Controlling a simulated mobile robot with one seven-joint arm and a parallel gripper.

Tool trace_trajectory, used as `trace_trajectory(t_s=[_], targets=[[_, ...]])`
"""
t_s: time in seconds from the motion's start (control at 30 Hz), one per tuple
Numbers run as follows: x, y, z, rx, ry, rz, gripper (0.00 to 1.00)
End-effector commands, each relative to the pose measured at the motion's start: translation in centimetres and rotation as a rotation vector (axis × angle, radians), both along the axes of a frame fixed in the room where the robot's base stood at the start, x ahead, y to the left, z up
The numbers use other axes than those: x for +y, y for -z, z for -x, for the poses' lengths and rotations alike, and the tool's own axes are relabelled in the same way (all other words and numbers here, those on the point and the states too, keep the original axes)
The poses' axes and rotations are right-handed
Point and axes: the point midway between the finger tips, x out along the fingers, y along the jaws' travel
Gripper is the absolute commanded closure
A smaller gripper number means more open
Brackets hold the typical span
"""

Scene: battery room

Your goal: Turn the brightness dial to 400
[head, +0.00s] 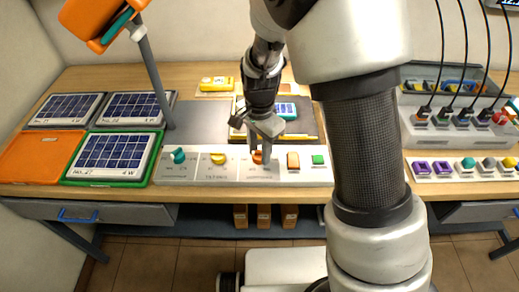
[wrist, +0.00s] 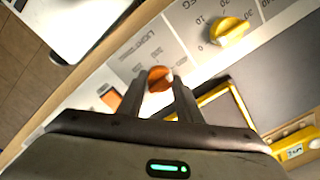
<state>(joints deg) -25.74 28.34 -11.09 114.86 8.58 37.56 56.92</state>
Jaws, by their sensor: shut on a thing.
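The panel (head: 205,173) runs along the front of the table and carries a row of dials. The orange dial (wrist: 159,77) sits beside lettering that seems to read "LIGHT". In the head view this orange dial (head: 257,157) is partly hidden by my gripper (head: 262,150). In the wrist view my gripper (wrist: 163,85) has one finger on each side of the orange dial and is shut on it.
A yellow dial (wrist: 230,31) and a teal dial (head: 178,155) sit left of the orange one in the head view. An orange button (head: 293,160) and a green button (head: 318,160) sit to its right. Solar panels (head: 113,152) lie at the left; a lamp post (head: 153,75) stands near them.

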Motion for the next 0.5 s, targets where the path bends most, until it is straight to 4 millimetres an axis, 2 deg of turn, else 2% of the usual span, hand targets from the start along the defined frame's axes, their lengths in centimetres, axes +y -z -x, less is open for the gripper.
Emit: trace_trajectory(t_s=[0.2,0.23,0.33,0.5], targets=[[0.05,-0.1,-0.1,-0.002,0.003,-0.002,0.91],[0.05,-0.1,-0.1,-0.002,0.003,-0.002,0.67],[0.04,-0.09,-0.09,-0.002,0.002,-0.002,0.5],[0.03,-0.04,-0.04,-0.001,0.001,-0.001,0.49]])
